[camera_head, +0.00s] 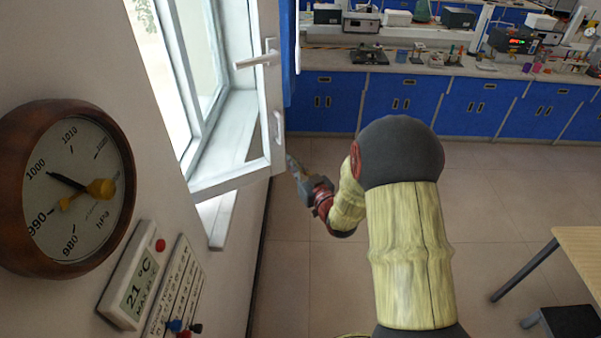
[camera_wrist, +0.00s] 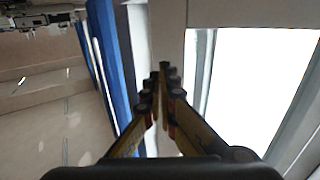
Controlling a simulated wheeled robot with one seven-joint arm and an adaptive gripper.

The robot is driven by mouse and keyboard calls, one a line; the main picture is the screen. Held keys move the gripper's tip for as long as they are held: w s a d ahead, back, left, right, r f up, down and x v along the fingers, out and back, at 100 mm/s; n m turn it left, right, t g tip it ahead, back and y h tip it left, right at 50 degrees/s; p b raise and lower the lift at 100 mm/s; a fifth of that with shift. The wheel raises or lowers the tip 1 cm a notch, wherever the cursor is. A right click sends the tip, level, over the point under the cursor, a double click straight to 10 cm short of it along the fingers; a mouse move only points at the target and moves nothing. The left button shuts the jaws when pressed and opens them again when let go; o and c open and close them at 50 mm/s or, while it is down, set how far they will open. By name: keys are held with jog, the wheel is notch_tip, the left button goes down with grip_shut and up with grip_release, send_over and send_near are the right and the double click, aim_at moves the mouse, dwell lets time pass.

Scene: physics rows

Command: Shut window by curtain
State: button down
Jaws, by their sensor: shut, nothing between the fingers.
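The white-framed window sash (camera_head: 272,95) stands swung open into the room from the left wall. Its lever handle (camera_head: 258,61) points left, and a small white fitting (camera_head: 278,127) sits lower on the same frame edge. The blue curtain (camera_head: 288,50) hangs just behind the sash; it also shows in the wrist view (camera_wrist: 118,60). My gripper (camera_head: 291,161) is at the sash's lower outer corner, shut and empty. In the wrist view my fingertips (camera_wrist: 163,78) lie in front of the white frame (camera_wrist: 168,35), beside the glass. I cannot tell whether they touch it.
A round barometer (camera_head: 70,185) and a thermometer display (camera_head: 135,275) are on the near left wall. Blue cabinets (camera_head: 400,100) with a cluttered lab bench on top line the back. A wooden table (camera_head: 582,250) stands at the right. The tiled floor (camera_head: 480,200) between is clear.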

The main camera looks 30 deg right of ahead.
aim_at(281, 149)
jog(key=w, duration=0.5)
jog(key=shift+d, duration=0.1)
jog(key=shift+w, duration=0.1)
